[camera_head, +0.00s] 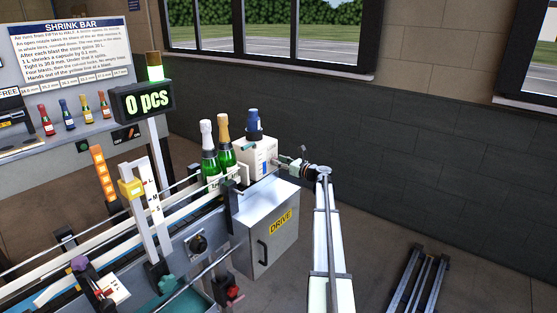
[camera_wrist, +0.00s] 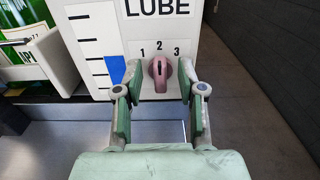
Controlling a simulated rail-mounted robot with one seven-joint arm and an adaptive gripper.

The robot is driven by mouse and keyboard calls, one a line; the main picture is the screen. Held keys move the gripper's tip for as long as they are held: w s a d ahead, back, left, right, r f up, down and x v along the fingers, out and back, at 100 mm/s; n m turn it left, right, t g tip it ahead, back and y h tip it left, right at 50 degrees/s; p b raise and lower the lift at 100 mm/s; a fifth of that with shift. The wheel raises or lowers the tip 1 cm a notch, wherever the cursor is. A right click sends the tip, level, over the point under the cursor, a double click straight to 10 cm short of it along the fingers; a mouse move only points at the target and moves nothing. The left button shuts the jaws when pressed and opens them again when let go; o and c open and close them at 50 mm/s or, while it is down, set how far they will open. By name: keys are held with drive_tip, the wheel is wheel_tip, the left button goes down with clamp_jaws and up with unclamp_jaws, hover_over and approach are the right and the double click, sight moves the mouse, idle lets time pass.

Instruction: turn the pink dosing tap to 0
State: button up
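The pink dosing tap (camera_wrist: 161,74) sits on the front of the white LUBE box (camera_wrist: 92,28). Its dark mark stands about upright, under the printed 2. The numerals 1, 2 and 3 show above the tap; no 0 can be seen. My gripper (camera_wrist: 159,84) is open, one finger to each side of the tap, with narrow gaps left. In the head view my gripper (camera_head: 291,163) is at the right side of the white box (camera_head: 256,160), and the tap cannot be made out there.
A blue level bar (camera_wrist: 115,71) and scale are left of the tap. Green bottles (camera_head: 209,160) stand left of the box on the conveyor line. A grey DRIVE cabinet (camera_head: 262,250) is below. A counter (camera_head: 143,102) reads 0 pcs.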

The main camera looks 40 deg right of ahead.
drive_tip(key=shift+w+a, duration=0.1)
drive_tip(key=shift+w, duration=0.4)
clamp_jaws()
drive_tip(key=shift+f+n+b, duration=0.15)
drive_tip(key=shift+n+b, duration=0.15)
drive_tip(key=shift+b, duration=0.35)
drive_tip(key=n+b, duration=0.5)
drive_tip(key=b, duration=0.2)
drive_tip(key=n+b, duration=0.6)
drive_tip(key=b, duration=0.2)
drive_tip(key=a+f+n+b, duration=0.1)
drive_tip(key=n+b, duration=0.5)
drive_tip(key=b, duration=0.2)
drive_tip(key=shift+s+a, duration=0.1)
drive_tip(key=shift+s, duration=0.05)
drive_tip(key=shift+n, duration=0.3)
